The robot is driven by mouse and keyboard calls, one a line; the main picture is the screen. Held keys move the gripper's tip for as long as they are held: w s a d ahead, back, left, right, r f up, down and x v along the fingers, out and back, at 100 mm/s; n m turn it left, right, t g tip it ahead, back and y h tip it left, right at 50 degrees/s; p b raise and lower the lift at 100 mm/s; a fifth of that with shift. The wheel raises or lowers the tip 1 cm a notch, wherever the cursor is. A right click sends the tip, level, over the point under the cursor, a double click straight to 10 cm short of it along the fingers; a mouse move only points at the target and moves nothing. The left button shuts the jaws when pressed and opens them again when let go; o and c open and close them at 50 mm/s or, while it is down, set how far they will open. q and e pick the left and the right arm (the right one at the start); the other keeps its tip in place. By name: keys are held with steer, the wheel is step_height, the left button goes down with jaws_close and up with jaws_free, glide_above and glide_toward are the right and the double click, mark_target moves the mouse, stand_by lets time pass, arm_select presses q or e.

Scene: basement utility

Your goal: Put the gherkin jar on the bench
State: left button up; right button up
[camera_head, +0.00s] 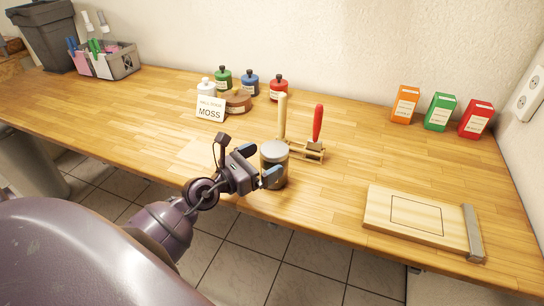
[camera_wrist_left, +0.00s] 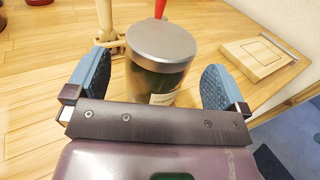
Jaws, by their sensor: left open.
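The gherkin jar (camera_head: 275,163), dark glass with a grey lid and a pale label, appears to stand upright on the wooden bench (camera_head: 340,172) near its front edge. My left gripper (camera_head: 259,164) is open at the jar's near left side. In the left wrist view the jar (camera_wrist_left: 158,75) sits between the two spread blue finger pads (camera_wrist_left: 156,82), with a visible gap on each side. The jar's base is hidden there by the gripper body. My right gripper is not in view.
Just behind the jar stands a wooden holder with a red-handled tool (camera_head: 318,123) and a pale-handled one (camera_head: 282,115). A wooden board (camera_head: 415,216) lies to the right. Small bottles and a MOSS sign (camera_head: 210,108) stand behind left; three boxes (camera_head: 440,112) stand back right.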

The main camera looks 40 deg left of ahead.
arm_select(q)
steer(key=b+v, duration=0.1)
steer(key=v, duration=0.5)
steer(key=shift+s+a+b, duration=0.15)
steer(key=shift+s+b, duration=0.15)
steer(key=shift+s, duration=0.05)
steer(key=shift+s+a, duration=0.15)
steer(key=shift+s, duration=0.5)
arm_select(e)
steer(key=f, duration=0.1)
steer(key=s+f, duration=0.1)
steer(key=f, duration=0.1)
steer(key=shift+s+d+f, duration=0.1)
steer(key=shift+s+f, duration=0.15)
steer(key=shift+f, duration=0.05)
arm_select(q)
steer(key=shift+r, duration=0.1)
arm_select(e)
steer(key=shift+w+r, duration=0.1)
